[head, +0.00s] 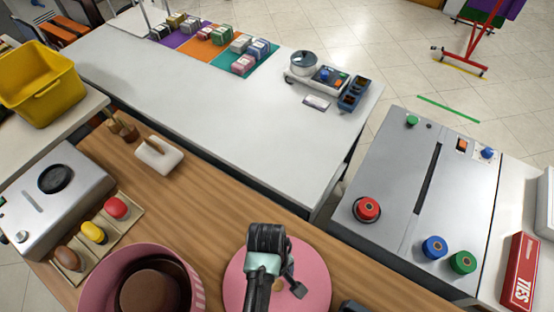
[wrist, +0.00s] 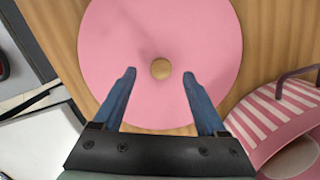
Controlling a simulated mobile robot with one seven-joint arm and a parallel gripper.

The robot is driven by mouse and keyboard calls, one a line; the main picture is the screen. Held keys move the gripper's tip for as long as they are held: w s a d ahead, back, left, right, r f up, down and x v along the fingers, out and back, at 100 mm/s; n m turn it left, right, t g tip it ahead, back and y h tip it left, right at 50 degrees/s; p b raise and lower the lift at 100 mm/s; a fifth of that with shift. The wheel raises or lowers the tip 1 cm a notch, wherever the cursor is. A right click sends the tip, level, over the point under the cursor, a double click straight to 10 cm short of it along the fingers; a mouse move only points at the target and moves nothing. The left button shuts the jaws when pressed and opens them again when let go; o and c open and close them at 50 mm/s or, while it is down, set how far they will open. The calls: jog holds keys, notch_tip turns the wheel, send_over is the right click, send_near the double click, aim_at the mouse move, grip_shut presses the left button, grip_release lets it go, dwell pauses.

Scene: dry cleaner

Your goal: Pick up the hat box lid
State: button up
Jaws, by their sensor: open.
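The hat box lid (head: 314,262) is a flat pink disc lying on the wooden counter near the front in the head view. In the wrist view the lid (wrist: 205,35) fills the upper middle, with a small tan round knob (wrist: 160,68) at its centre. My gripper (wrist: 160,85) is open, its two blue fingers over the lid, one to each side of the knob and apart from it in the picture. In the head view my gripper (head: 278,285) covers part of the lid. The height of the fingertips above the lid is hard to tell.
The open pink striped hat box (head: 90,285) with a brown hat (head: 155,292) inside stands left of the lid. A tray of coloured knobs (head: 78,257) and a wood-handled white block (head: 160,157) are farther left. A grey panel with buttons (head: 395,160) is at right.

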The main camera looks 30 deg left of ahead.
jog(key=shift+s+f, duration=0.1)
jog(key=shift+f, duration=2.1)
grip_shut()
